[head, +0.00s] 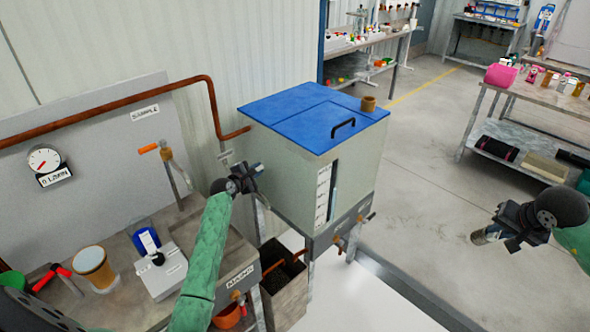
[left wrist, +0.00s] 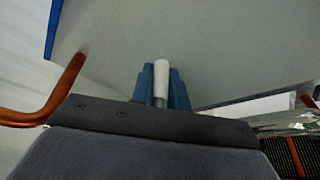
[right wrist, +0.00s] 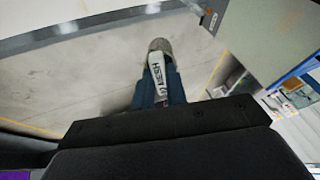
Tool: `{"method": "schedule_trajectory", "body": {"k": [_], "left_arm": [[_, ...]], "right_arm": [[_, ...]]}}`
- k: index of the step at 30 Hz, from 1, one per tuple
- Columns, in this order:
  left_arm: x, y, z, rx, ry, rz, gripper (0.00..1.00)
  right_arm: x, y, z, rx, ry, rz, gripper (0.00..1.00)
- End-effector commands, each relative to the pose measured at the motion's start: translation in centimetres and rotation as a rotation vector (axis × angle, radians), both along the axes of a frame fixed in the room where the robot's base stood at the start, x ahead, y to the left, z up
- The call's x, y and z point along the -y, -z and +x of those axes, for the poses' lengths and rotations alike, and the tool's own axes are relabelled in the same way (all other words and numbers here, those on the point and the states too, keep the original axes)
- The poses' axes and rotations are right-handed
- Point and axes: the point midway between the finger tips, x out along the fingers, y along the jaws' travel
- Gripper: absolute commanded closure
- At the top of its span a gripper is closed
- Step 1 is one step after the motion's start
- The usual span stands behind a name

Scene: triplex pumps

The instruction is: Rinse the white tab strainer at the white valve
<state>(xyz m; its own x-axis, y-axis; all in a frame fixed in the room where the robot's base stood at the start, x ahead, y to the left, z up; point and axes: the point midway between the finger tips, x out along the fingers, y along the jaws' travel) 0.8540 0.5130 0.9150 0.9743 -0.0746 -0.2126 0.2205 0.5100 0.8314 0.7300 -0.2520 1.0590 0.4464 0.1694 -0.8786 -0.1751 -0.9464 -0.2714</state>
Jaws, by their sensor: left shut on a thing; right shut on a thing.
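The white tab strainer (right wrist: 160,47) is in my right gripper (right wrist: 157,95), which is shut on its white tab marked "MESH". Its grey mesh end points away from the fingers. In the head view the strainer (head: 483,237) is held in the air over the floor at the right, well away from the tank. My left gripper (head: 258,168) is at the left side of the blue-lidded tank. In the left wrist view it is shut on a white cylindrical piece (left wrist: 161,72), which looks like the white valve's handle. The rest of that valve is hidden, and I see no outlet.
The tank (head: 280,165) has a blue lid with a black handle and a brown cup on top. A copper pipe (head: 213,100) runs to its left side. A grey open bin (head: 285,290) stands below. Clear floor lies between tank and right gripper.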

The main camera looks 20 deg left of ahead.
Motion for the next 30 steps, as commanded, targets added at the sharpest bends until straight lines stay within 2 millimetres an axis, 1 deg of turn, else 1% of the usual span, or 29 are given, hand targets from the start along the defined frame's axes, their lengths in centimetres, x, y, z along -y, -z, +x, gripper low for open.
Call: {"method": "schedule_trajectory", "body": {"k": [1,3,4,12,16,20,30], "left_arm": [[0.1,0.1,0.0,-0.002,0.001,-0.001,0.77],[0.1,0.1,0.0,-0.002,0.001,-0.001,0.64],[0.1,0.1,0.0,-0.002,0.001,0.0,0.61],[0.0,0.1,-0.1,-0.001,0.001,0.0,0.61],[-0.1,0.1,-0.8,-0.001,0.0,0.0,0.61],[-0.2,-0.2,-2.6,0.0,-0.001,0.001,0.61],[-0.6,-1.6,-8.8,0.0,-0.001,0.001,0.61]], "right_arm": [[0.0,0.0,0.0,0.0,0.0,0.0,1.0],[0.0,0.0,0.0,0.0,0.0,0.0,1.0],[0.0,0.0,0.0,0.0,0.0,0.0,1.0],[0.0,0.0,0.0,0.0,0.0,0.0,1.0],[0.0,0.3,0.0,0.0,0.0,0.0,1.0],[0.0,0.9,0.0,0.0,0.0,0.0,1.0],[0.0,2.5,0.0,0.0,0.0,0.0,1.0]]}}
